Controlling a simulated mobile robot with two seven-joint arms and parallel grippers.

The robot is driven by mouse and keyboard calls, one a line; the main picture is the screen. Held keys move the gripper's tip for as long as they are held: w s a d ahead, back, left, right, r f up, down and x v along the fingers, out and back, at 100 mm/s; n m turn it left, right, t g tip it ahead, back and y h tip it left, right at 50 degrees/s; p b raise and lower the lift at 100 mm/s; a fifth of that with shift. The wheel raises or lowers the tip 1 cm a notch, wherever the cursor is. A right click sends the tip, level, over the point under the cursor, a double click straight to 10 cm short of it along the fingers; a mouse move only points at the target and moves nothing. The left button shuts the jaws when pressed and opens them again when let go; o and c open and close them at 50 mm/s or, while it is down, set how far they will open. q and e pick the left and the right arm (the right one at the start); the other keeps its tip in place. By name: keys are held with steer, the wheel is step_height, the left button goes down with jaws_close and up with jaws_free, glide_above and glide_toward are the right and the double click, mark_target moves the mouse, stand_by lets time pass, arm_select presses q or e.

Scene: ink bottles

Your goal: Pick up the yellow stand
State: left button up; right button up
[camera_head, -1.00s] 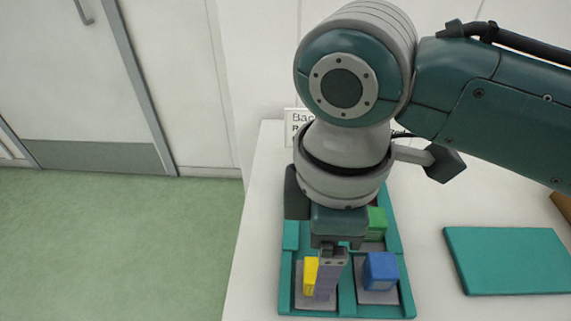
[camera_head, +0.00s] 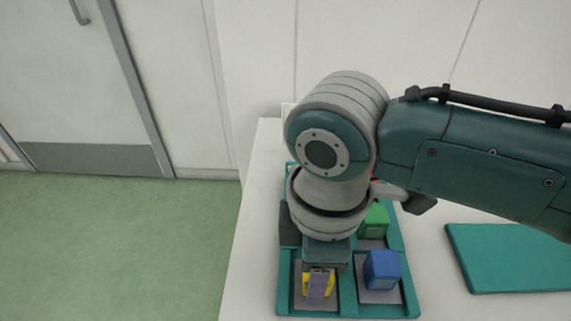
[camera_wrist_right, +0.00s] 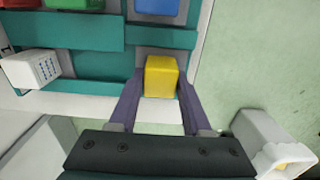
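The yellow stand (camera_head: 331,286), a small yellow block, sits in the front left compartment of the teal tray (camera_head: 285,302). In the right wrist view the yellow stand (camera_wrist_right: 161,76) lies between the purple fingers of my right gripper (camera_wrist_right: 160,88). The fingers are spread to either side of it, with a narrow gap seeming to show. In the head view my right gripper (camera_head: 318,286) points down over the stand and hides its middle. My left gripper is in neither view.
A blue block (camera_head: 382,269) stands in the compartment to the right, with a green block (camera_head: 374,221) behind it. A flat teal mat (camera_head: 510,258) lies further right on the white table. A white container (camera_wrist_right: 275,145) with yellow inside shows in the wrist view.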

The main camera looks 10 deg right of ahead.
jaws_close()
stand_by(0.3)
